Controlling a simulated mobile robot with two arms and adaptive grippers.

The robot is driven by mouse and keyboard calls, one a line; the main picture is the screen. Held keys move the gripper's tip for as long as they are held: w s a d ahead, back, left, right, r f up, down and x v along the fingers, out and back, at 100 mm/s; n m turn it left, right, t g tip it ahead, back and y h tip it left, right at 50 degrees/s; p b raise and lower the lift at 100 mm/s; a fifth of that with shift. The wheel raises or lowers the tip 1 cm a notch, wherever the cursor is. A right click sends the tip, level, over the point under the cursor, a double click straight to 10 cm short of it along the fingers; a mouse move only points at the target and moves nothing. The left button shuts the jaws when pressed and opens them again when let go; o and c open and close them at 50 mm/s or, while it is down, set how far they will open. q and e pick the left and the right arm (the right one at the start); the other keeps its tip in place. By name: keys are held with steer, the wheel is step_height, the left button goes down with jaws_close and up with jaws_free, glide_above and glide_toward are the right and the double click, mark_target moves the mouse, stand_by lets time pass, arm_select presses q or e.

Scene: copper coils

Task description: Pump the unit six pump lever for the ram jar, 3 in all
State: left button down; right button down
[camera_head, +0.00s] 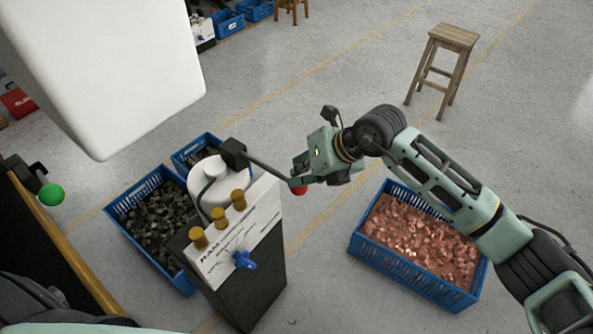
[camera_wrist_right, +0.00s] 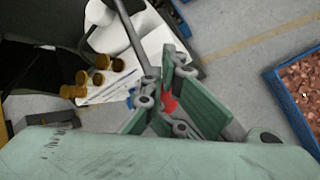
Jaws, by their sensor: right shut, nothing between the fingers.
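The pump unit (camera_head: 250,290) is a dark block with a white sloped panel marked "RAM", brass knobs and a blue valve handle (camera_head: 243,260). A dark pump lever (camera_head: 265,167) reaches right from its top and ends in a red knob (camera_head: 298,190). My right gripper (camera_head: 297,178) is shut at that knob. In the right wrist view the red knob (camera_wrist_right: 169,103) shows by the fingers (camera_wrist_right: 165,105), partly hidden; contact is unclear. A white rounded vessel (camera_head: 206,178) stands behind the panel. My left gripper is out of view.
A blue crate of copper pieces (camera_head: 362,262) stands on the floor at right, under my right arm. A blue crate of dark pieces (camera_head: 118,212) is left of the unit. A green knob (camera_head: 51,195) shows at far left. A large white body (camera_head: 100,70) blocks the upper left.

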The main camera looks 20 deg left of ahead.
steer(key=shift+f, duration=0.1)
stand_by(0.5)
step_height(320, 180, up, 7)
steer(key=p, duration=0.3)
steer(key=shift+w+a, duration=0.15)
steer(key=shift+a, duration=0.3)
stand_by(0.5)
steer(key=r, duration=0.1)
steer(key=r+p, duration=0.1)
steer(key=r, duration=0.1)
steer(key=r+p, duration=0.1)
steer(key=r, duration=0.1)
steer(key=shift+w+a, duration=0.15)
steer(key=shift+a, duration=0.2)
stand_by(1.6)
